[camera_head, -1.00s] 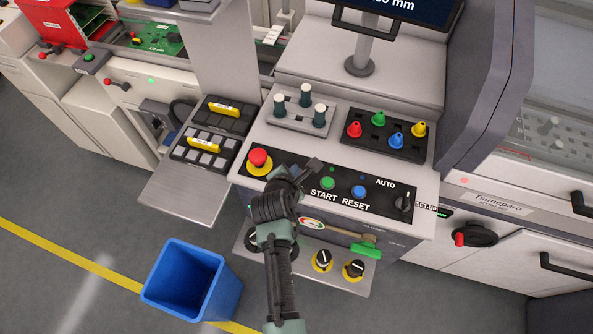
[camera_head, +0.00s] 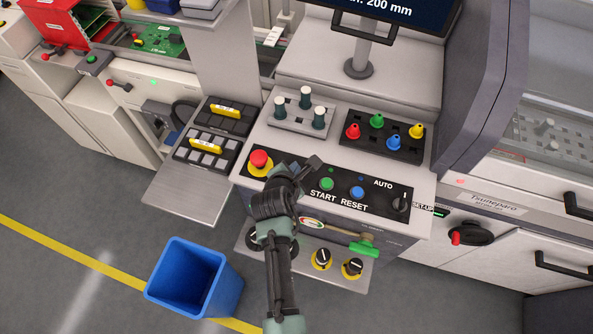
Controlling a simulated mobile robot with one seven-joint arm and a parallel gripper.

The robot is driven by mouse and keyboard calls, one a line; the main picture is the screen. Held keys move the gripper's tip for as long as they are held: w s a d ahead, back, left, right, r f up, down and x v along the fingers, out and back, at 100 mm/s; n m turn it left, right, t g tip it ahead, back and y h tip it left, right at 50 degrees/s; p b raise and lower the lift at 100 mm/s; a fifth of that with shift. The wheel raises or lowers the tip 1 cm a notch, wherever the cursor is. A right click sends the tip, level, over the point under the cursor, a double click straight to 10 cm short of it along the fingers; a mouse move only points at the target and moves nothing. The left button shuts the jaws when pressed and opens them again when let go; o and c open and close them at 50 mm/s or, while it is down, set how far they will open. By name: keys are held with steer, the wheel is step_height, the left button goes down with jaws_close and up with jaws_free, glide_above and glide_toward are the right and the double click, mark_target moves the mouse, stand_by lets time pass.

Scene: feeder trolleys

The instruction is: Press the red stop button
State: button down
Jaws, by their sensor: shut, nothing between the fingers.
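The red stop button (camera_head: 260,159) is a mushroom cap on a yellow base at the left end of the black control panel (camera_head: 309,183). My gripper (camera_head: 314,164) is shut and empty, over the panel to the right of the red button. Its tip is near the green START button (camera_head: 326,184), and I cannot tell how high above the panel it is. The blue RESET button (camera_head: 357,193) is farther right. My wrist covers part of the panel between the red and green buttons.
A rack with dark pegs (camera_head: 300,115) and a black tray of coloured cones (camera_head: 385,137) stand behind the panel. A black selector knob (camera_head: 401,203) is at the right. A green-handled lever (camera_head: 362,246) is below. A blue bin (camera_head: 193,279) stands on the floor at left.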

steer(key=shift+r+p, duration=2.2)
steer(key=shift+r, duration=0.2)
steer(key=shift+f, duration=0.1)
steer(key=w+r+m+t+b, duration=0.1)
steer(key=w+r+m+t, duration=0.2)
steer(key=r, duration=0.6)
steer(key=w+r+m+t+b, duration=0.2)
steer(key=w+r+m, duration=0.25)
steer(key=r, duration=0.45)
step_height(320, 180, up, 19)
steer(key=m+t+y+b, duration=0.1)
steer(key=m+t+b, duration=0.1)
steer(key=m+t, duration=0.35)
steer(key=s+r+m+t+b, duration=0.1)
steer(key=s+r+m+t, duration=0.3)
steer(key=s+r, duration=0.6)
steer(key=s+r+m+t+y+b, duration=0.1)
steer(key=s+r+m+t+b, duration=0.1)
steer(key=s+r+m+t, duration=0.2)
steer(key=s+r+m, duration=0.1)
steer(key=s+r, duration=0.2)
steer(key=r, duration=0.2)
steer(key=s+r+m, duration=0.2)
steer(key=s+r, duration=0.2)
steer(key=r, duration=0.2)
steer(key=shift+d+r+m, duration=0.25)
steer(key=shift+m, duration=0.05)
